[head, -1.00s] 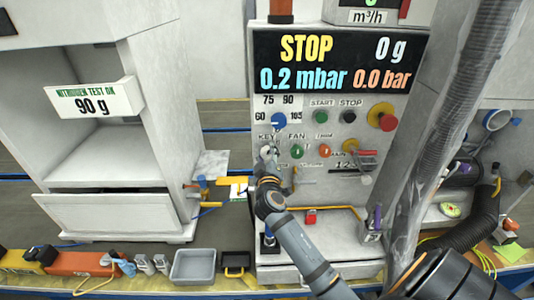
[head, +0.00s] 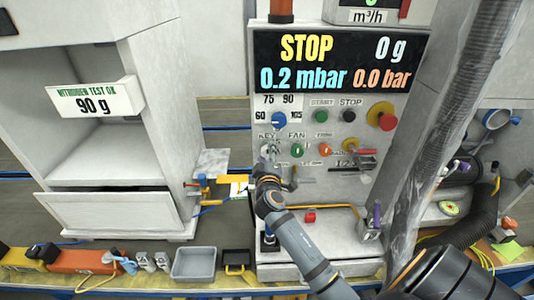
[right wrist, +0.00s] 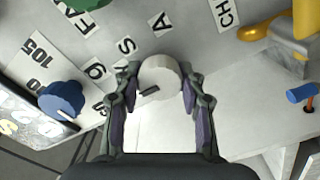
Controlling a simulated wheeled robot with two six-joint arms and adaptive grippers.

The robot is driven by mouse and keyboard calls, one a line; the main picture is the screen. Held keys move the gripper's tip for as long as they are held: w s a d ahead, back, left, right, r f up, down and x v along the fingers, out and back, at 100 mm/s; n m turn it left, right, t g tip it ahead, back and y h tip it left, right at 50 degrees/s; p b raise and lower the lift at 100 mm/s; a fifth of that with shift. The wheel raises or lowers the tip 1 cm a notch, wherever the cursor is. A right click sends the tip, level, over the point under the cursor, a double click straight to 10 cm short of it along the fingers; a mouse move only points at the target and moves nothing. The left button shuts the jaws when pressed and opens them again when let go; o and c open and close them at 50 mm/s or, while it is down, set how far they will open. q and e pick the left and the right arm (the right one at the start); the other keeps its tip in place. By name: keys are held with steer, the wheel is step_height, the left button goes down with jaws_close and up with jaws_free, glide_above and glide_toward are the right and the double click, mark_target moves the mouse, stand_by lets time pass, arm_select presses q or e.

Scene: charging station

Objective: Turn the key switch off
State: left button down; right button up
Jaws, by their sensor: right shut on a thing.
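The key switch is a pale round knob with a dark slot mark (right wrist: 160,72) in the right wrist view. In the head view it sits under the KEY label (head: 266,137) at the left of the control panel, mostly hidden by my gripper. My right gripper (right wrist: 158,82) is shut on the knob, one finger on each side of it. In the head view my right gripper (head: 270,160) reaches up to the panel from below. My left gripper is not in view.
A blue knob (head: 278,119) sits just above, a green knob (head: 297,150) to the right. A red mushroom button (head: 387,121) and a red-handled switch (head: 366,151) are further right. The display (head: 340,62) reads STOP. A grey hose (head: 440,120) runs down at right.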

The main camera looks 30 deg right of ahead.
steer(key=o, duration=1.1)
steer(key=shift+o, duration=0.2)
steer(key=v, duration=0.7)
steer(key=shift+s+a, duration=0.2)
